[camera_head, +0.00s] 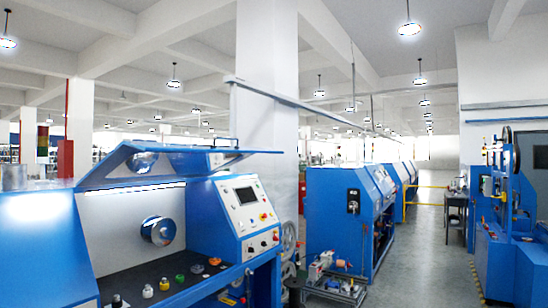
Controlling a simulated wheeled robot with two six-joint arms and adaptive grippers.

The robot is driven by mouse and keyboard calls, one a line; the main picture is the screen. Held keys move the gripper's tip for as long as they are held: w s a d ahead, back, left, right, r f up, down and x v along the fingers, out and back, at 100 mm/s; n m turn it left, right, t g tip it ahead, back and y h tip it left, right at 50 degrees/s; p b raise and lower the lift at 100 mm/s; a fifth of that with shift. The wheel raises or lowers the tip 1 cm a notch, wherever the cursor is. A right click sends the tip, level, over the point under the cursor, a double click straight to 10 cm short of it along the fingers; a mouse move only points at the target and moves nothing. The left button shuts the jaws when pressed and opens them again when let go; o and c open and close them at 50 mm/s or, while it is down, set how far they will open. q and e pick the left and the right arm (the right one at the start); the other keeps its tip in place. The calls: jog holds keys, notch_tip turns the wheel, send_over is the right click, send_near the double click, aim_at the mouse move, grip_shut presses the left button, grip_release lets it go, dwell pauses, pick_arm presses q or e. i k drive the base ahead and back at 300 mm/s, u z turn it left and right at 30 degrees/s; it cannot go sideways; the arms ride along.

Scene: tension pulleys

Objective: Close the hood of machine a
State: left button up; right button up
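A blue machine (52,245) stands close by at the left; no label shows whether it is machine a. Its blue hood (112,167) is raised and tilted over the open work bay, with its free edge reaching right above the control panel (246,215). Inside the open bay a shiny round chuck (160,230) sits on the pale back wall. Several small coloured knobs or pulleys (180,279) stand on the dark bay floor. Neither of my grippers is in view.
More blue machines (335,222) stand in a row behind, right of a white pillar (264,110). A metal rack with parts (335,286) sits on the floor. Another blue machine (505,255) stands at the far right. The grey aisle (425,262) between is clear.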

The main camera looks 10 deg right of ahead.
aim_at(196, 160)
jog(key=z, duration=0.4)
jog(key=i, duration=2.75)
jog(key=u, duration=0.4)
